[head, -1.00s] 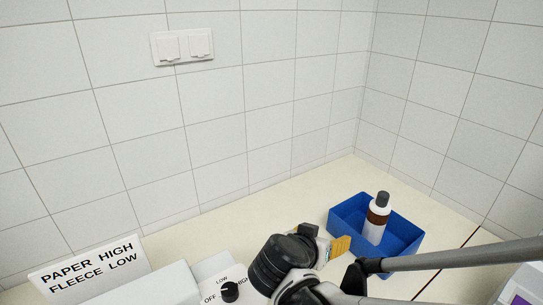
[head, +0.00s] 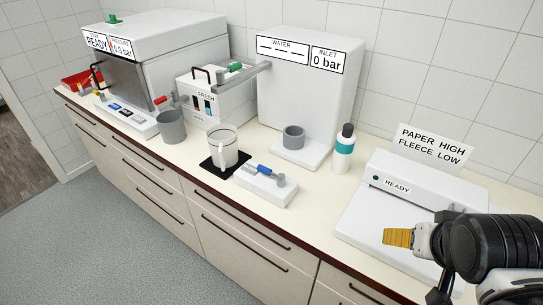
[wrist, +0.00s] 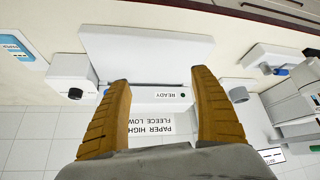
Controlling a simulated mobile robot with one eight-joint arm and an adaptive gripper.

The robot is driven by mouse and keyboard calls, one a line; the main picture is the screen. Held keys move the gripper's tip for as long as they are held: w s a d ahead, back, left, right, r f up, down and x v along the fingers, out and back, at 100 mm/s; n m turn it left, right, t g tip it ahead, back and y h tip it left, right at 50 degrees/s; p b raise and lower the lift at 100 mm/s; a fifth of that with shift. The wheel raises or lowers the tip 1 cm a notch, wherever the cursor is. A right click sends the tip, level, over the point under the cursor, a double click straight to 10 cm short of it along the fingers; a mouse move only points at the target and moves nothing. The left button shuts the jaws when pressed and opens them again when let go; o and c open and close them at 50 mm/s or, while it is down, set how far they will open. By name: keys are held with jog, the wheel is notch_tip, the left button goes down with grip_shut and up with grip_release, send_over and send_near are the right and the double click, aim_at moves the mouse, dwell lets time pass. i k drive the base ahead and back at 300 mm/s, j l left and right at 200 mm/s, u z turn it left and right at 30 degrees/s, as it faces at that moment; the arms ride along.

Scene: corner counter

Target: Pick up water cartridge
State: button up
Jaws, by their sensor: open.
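No part is labelled as the water cartridge. A small blue cylinder with a grey end (head: 266,170) lies on a low white block (head: 268,189) near the counter's front edge; I cannot tell whether it is the cartridge. A white machine marked WATER (head: 304,95) stands behind it, with a grey cup (head: 293,137) on its base. My gripper (head: 397,237) is at the lower right, over the READY machine and well apart from the blue cylinder. In the wrist view, the fingers of my gripper (wrist: 160,80) are spread with nothing between them.
The white READY machine (head: 400,200) lies below my gripper. A bottle with a teal band (head: 343,150) stands between it and the WATER machine. A white jug (head: 223,148) on a black mat and a grey cup (head: 171,126) stand to the left.

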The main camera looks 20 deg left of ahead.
aim_at(345, 140)
jog(key=u, duration=0.35)
jog(key=i+j+z, duration=0.2)
jog(key=j+z, duration=0.15)
jog(key=j, duration=0.25)
jog(key=i+j+z, duration=0.1)
jog(key=j+z, duration=0.2)
jog(key=j, duration=0.35)
jog(key=j+z, duration=0.35)
jog(key=j, duration=0.3)
jog(key=i+j, duration=0.05)
